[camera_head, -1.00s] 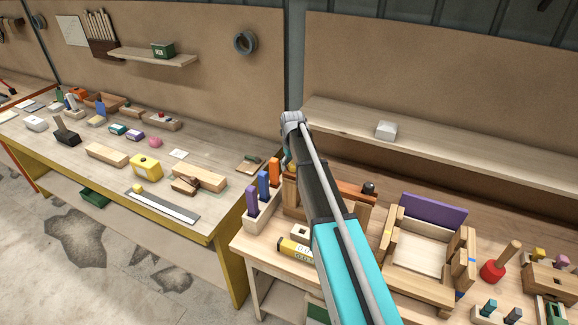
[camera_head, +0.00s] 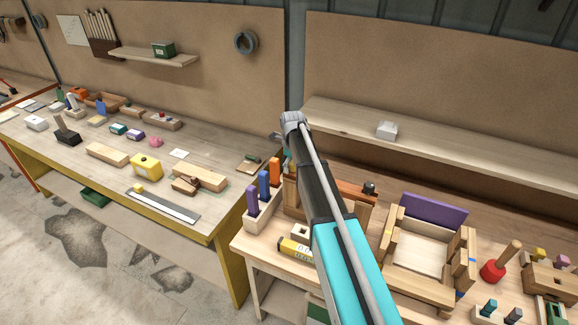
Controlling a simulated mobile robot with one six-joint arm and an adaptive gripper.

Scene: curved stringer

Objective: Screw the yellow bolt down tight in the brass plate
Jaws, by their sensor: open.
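My gripper (camera_head: 281,146) is partly in view at the far end of my arm, over the back left of the right-hand bench. It is open, and my own wrist hides much of it. I cannot clearly make out a yellow bolt or a brass plate. A small yellowish piece (camera_head: 293,170) shows just below the gripper, beside my arm, and may belong to them. My arm covers most of that spot, so I cannot tell whether the gripper touches anything.
A block with purple, blue and orange pegs (camera_head: 262,212) stands close left of my arm. A wooden frame with a purple panel (camera_head: 433,209) is at right, near a red-based tool (camera_head: 493,269). The left bench (camera_head: 112,182) holds a yellow block (camera_head: 146,166). A shelf (camera_head: 450,146) runs behind.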

